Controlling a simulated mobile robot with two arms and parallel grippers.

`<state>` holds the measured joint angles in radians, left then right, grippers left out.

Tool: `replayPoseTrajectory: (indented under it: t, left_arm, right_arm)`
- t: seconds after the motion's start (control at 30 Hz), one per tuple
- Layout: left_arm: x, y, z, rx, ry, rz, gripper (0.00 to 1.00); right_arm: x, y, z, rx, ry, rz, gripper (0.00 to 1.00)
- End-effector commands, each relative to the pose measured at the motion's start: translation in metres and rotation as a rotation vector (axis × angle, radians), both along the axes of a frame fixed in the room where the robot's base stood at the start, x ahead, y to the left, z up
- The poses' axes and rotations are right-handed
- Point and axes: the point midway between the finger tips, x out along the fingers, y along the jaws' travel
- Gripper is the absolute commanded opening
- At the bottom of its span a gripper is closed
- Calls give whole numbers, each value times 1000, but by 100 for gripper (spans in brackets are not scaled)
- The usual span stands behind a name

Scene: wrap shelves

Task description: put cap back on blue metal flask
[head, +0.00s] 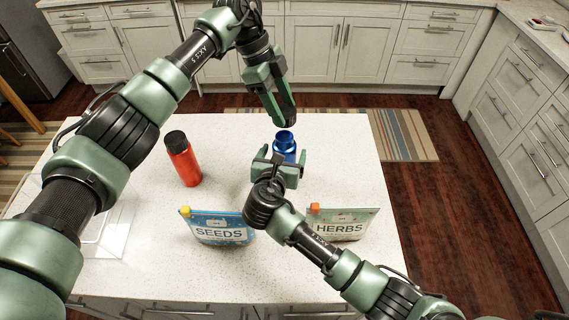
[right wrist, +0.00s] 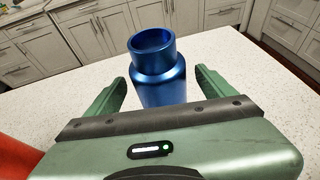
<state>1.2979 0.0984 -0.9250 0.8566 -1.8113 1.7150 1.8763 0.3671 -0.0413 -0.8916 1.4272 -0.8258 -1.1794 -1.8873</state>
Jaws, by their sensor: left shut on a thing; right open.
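The blue metal flask (head: 285,143) stands upright on the white table, its open, capless mouth facing up. It also shows in the right wrist view (right wrist: 162,82). My right gripper (head: 281,157) is open, with one finger on each side of the flask and a gap at both sides. My left gripper (head: 287,121) points down just above and behind the flask mouth. It is shut on a small dark thing at its tips, apparently the cap, mostly hidden by the fingers.
A red bottle with a black cap (head: 183,160) stands to the left. A blue SEEDS pouch (head: 219,228) and a green HERBS pouch (head: 338,225) stand near the front. A clear tray (head: 118,235) lies at the left. The table's right side is clear.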

Motion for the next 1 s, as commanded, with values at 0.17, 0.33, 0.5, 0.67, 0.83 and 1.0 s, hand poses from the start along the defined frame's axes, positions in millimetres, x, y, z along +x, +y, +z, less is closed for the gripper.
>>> replayPoseTrajectory:
  t: [0.17, 0.33, 0.5, 0.67, 0.83, 1.0]
  left_arm:
    - [0, 0, 0, 0, 0, 0, 13]
    - [0, 0, 0, 0, 0, 0, 13]
    - [0, 0, 0, 0, 0, 0, 13]
    - [0, 0, 0, 0, 0, 0, 13]
    - [0, 0, 0, 0, 0, 0, 13]
    - [0, 0, -5, 0, 1, 1, 13]
  right_arm:
    - [13, -2, -5, 1, 0, 0, 84]
    - [15, -3, -6, 1, 1, 0, 84]
    - [15, -3, -6, 1, 1, 0, 84]
    - [14, -3, -6, 1, 1, 0, 40]
    - [14, -3, -6, 1, 1, 0, 0]
    - [14, -3, -6, 0, 1, 0, 0]
